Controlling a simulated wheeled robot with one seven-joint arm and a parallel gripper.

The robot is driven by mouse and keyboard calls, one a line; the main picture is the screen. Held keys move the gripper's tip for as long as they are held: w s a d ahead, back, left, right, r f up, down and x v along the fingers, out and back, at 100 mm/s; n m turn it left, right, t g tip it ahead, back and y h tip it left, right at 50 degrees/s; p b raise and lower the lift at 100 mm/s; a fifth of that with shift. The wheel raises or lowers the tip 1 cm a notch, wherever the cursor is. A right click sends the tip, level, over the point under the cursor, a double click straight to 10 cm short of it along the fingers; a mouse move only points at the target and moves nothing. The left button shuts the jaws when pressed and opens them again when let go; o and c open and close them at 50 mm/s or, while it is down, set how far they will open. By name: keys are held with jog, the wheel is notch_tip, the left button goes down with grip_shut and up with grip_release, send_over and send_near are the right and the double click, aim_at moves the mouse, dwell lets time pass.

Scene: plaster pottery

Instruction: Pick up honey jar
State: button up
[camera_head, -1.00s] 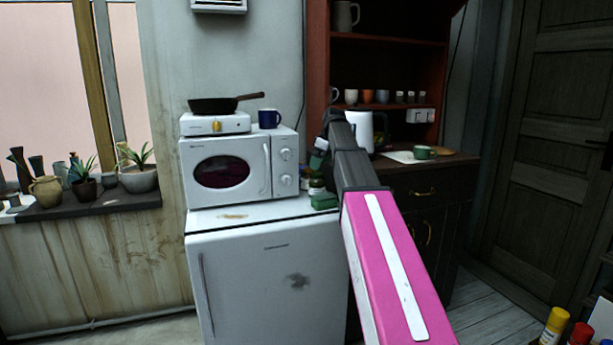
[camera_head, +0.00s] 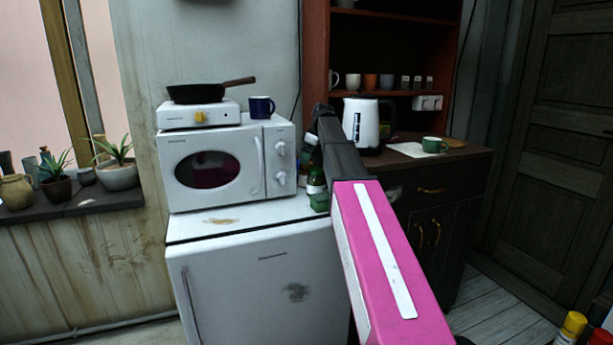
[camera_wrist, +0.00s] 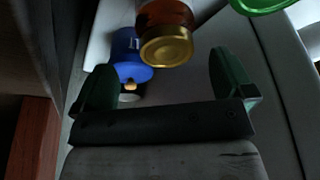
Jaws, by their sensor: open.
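The honey jar (camera_wrist: 166,14) shows in the wrist view, amber with a gold lid (camera_wrist: 167,47) facing me, cut off by the top edge. My gripper (camera_wrist: 166,72) is open and empty. Its two dark green fingers stand apart, with the lid between and just beyond them in the picture. I cannot tell the exact gap to the jar. In the head view my arm reaches toward the right side of the fridge top and hides part of that spot. I cannot make out the honey jar there.
A blue container (camera_wrist: 128,52) is left of the jar, and a green object (camera_wrist: 262,5) is at upper right. In the head view, a green bottle (camera_head: 316,178) stands between my arm and the microwave (camera_head: 218,168) on the fridge (camera_head: 250,285). A white kettle (camera_head: 362,124) stands behind my arm.

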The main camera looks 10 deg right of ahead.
aim_at(306, 169)
jog(key=x, duration=0.6)
jog(key=shift+s+a+f, duration=0.25)
jog(key=shift+s+f, duration=0.05)
jog(key=shift+s, duration=0.05)
jog(key=c, duration=1.3)
jog(key=shift+r, duration=0.1)
